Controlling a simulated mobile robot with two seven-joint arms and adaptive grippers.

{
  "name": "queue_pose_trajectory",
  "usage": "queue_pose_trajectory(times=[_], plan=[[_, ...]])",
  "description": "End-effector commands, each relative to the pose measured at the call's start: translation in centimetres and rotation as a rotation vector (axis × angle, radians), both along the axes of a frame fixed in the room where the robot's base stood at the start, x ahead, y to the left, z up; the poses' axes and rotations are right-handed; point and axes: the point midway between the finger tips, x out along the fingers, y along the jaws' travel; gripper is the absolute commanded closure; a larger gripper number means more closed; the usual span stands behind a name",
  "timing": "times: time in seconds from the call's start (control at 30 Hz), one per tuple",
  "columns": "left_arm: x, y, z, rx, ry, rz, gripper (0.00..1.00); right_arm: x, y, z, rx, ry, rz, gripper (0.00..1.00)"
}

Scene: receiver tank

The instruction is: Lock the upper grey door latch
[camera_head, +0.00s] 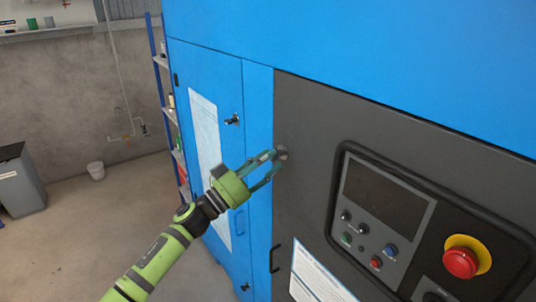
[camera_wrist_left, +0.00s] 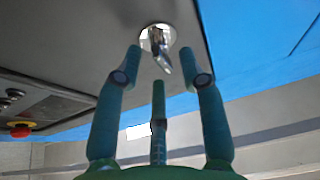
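The upper latch (camera_wrist_left: 160,42) of the grey door is a shiny metal piece on a round plate, near the door's edge in the left wrist view. Its narrow tab points down and slightly right. In the head view the latch is mostly hidden behind my fingertips. My left gripper (camera_head: 274,158) reaches in from the left to the upper left part of the grey door (camera_head: 310,125). In the left wrist view its fingers (camera_wrist_left: 160,72) are spread apart around the latch tab, with gaps on either side. Whether any finger touches it is unclear. My right gripper is not in view.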

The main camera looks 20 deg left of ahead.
Motion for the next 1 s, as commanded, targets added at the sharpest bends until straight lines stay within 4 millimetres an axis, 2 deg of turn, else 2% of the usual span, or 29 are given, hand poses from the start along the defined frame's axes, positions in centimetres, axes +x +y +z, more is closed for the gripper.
queue_pose_trajectory(times=[0.37,0.4,0.47,1.0], plan=[[0.57,-0.45,0.23,0.001,0.001,0.0,0.6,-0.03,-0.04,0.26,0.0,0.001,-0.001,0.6],[0.57,-0.44,0.22,0.001,0.001,0.0,0.76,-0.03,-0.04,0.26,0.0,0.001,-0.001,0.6],[0.56,-0.44,0.22,0.001,0.001,0.0,1.0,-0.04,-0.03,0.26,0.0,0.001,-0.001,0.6],[0.61,-0.27,0.25,0.058,-0.048,0.002,1.0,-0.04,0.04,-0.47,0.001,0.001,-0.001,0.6]])
